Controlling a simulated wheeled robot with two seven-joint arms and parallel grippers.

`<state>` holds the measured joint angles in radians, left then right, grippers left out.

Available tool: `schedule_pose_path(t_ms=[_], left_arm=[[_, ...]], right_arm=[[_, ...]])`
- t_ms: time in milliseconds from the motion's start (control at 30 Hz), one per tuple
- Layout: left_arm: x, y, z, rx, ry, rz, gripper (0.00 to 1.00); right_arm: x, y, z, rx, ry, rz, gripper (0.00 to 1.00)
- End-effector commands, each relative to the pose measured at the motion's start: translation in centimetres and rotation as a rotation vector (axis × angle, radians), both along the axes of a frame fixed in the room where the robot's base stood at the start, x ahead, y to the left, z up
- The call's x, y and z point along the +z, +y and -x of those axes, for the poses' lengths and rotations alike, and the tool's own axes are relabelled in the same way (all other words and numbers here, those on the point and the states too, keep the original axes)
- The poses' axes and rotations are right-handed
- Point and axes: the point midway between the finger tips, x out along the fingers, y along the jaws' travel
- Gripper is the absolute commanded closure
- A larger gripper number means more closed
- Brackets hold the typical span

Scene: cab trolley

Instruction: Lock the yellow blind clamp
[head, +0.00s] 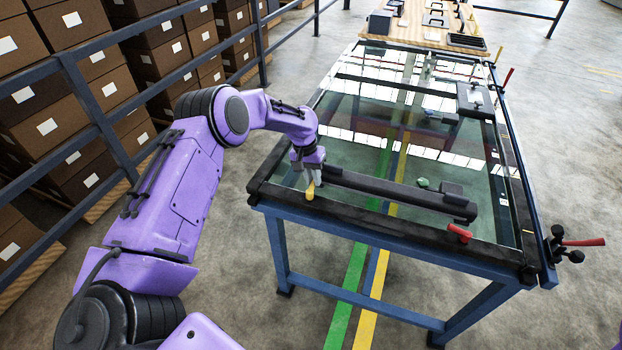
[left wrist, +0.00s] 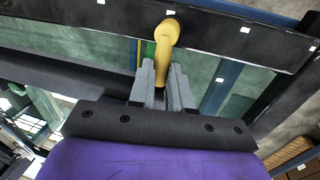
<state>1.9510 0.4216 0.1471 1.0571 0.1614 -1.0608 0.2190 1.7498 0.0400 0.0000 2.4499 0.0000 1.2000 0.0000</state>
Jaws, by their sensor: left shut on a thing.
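The yellow blind clamp (head: 310,191) is a small yellow handle on the near left part of the dark frame of the glass-topped trolley (head: 268,180). My left gripper (head: 312,180) reaches down over it from the left arm. In the left wrist view the clamp (left wrist: 165,42) shows as a bent yellow lever with a rounded end over the black frame edge. The left gripper's grey fingers (left wrist: 163,82) are shut on its lower part. The clamp's base is hidden between the fingers. My right gripper is not in view.
A black bar (head: 400,192) lies across the glass beside my left gripper. A red handle (head: 460,233) sits on the near frame edge, and a red lever (head: 583,242) sticks out at the right corner. Blue railings (head: 95,105) and stacked boxes stand at the left.

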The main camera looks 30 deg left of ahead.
Motion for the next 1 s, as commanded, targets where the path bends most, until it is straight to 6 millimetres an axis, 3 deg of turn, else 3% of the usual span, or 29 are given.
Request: schedule_pose_path(t_ms=[33, 67, 133, 467, 567, 800, 1000], left_arm=[[-0.1, -0.1, 0.0, -0.002, 0.000, 0.000, 1.00], [-0.1, -0.1, 0.0, -0.001, 0.000, 0.000, 0.79], [-0.1, -0.1, 0.0, -0.001, 0.000, 0.000, 0.57], [0.3, 0.0, 0.0, 0.001, -0.001, 0.000, 0.57], [1.7, 0.3, -0.1, 0.002, -0.004, 0.000, 0.57], [7.2, 1.3, 0.1, 0.001, -0.004, 0.000, 0.57], [9.9, 1.9, 0.2, 0.000, 0.001, 0.000, 0.57]], right_arm=[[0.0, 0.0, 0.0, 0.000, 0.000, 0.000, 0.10], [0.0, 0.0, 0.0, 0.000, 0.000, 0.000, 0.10], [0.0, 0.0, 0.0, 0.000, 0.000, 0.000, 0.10], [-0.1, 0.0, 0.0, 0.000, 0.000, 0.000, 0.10], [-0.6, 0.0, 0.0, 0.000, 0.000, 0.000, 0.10], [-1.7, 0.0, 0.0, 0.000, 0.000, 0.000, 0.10], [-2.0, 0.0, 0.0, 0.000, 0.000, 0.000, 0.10]])
